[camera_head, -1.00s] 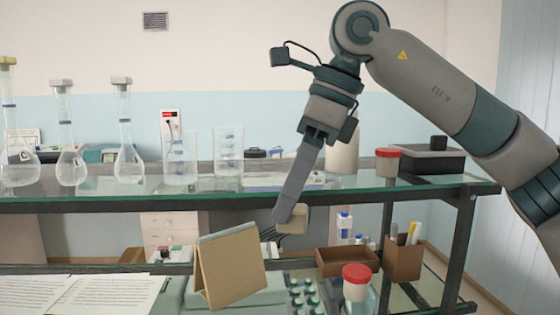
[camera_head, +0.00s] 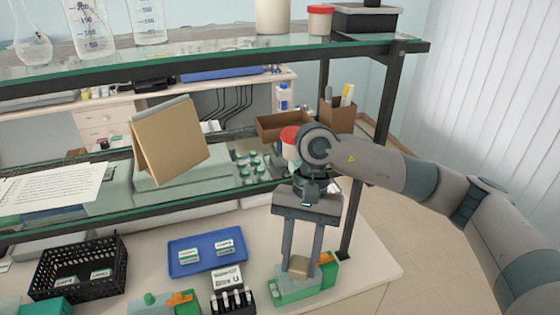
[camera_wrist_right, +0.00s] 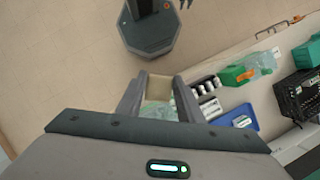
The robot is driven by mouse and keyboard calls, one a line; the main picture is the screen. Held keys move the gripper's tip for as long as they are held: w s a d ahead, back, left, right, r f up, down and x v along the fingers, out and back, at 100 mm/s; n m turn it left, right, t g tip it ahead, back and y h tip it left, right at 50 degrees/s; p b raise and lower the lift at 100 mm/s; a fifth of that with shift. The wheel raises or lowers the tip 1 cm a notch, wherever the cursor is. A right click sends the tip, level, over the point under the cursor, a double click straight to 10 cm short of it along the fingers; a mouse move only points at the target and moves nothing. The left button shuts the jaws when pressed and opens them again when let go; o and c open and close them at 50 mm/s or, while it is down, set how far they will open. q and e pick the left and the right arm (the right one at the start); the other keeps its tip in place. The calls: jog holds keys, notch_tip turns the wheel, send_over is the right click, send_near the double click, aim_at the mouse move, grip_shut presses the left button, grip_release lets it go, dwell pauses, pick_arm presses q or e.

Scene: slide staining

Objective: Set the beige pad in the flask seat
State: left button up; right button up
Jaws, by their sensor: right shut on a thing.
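My right gripper (camera_head: 300,262) points down at the right part of the lower bench, its two long fingers shut on the small beige pad (camera_head: 299,267). The pad also shows between the fingertips in the right wrist view (camera_wrist_right: 159,87). A green holder with an orange part (camera_head: 296,291) is right below and around the fingertips; I take it to be the flask seat. I cannot tell whether the pad touches it. A second green holder with an orange clip (camera_head: 160,303) is further left.
A blue tray (camera_head: 205,262) with labelled items, a black basket (camera_head: 45,285) and a dark rack with vials (camera_head: 232,302) stand left of the gripper. The glass shelf (camera_head: 215,52) with flasks and a beaker is above. The bench's right corner (camera_head: 375,270) is clear.

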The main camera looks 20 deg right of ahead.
jog(key=s+d+f+n+b, duration=0.1)
jog(key=f+b, duration=0.4)
jog(key=f, duration=0.5)
jog(key=s+d+f+n+h+b, duration=0.1)
jog(key=f+b, duration=0.4)
jog(key=f, duration=0.6)
jog(key=s+d+f+n+h+b, duration=0.1)
jog(key=s+d+f+n+b, duration=0.1)
jog(key=f, duration=0.8)
jog(key=d+n+b, duration=0.1)
jog(key=n+b, duration=0.1)
jog(key=b, duration=0.1)
jog(key=shift+f+g+b, duration=0.3)
jog(key=shift+f+b, duration=0.05)
jog(key=shift+f, duration=0.05)
